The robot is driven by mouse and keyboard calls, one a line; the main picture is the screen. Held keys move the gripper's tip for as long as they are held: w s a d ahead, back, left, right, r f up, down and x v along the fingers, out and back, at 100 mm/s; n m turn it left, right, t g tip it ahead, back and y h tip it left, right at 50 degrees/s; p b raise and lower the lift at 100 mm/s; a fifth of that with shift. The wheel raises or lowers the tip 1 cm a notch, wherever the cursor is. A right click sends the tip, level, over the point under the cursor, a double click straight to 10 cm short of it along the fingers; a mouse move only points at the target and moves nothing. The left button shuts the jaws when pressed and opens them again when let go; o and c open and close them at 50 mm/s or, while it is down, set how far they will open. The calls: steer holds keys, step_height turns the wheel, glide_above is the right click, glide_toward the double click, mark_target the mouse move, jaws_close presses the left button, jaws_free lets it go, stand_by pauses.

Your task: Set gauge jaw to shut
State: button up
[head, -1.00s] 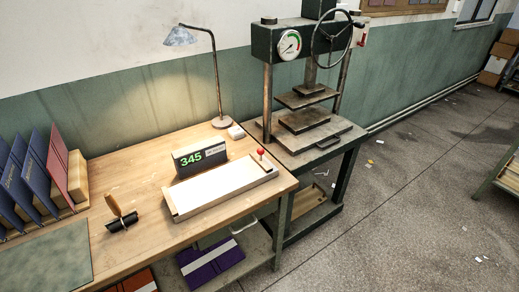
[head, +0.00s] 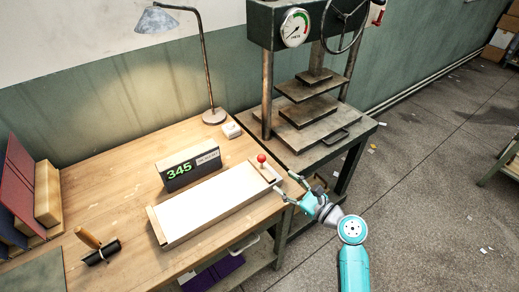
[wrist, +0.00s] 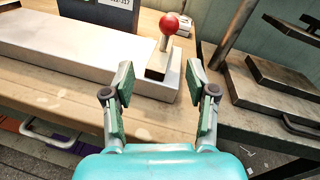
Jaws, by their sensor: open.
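The gauge is a long low tray with a white top (head: 208,207) on the wooden table, and its white bed also shows in the wrist view (wrist: 75,50). At its right end is the jaw block (wrist: 160,63) with a red ball knob (head: 262,158) on a short stem. The knob also shows in the wrist view (wrist: 169,24). My gripper (head: 280,188) is open and empty just right of and in front of the jaw end. In the wrist view its fingers (wrist: 162,82) point toward the block, apart from the knob.
A display reading 345 (head: 190,168) stands behind the gauge. A lamp (head: 209,80) and a small white box (head: 232,130) are behind it. The press (head: 300,115) stands close on the right.

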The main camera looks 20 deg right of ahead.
mark_target(261, 158)
steer(key=shift+w+d+r+y, duration=0.2)
steer(key=shift+w+r+y, duration=0.1)
steer(key=shift+w+r, duration=0.55)
steer(key=shift+w+a, duration=0.1)
steer(key=shift+w, duration=0.25)
steer(key=x, duration=1)
steer(key=shift+c, duration=0.2)
jaws_close()
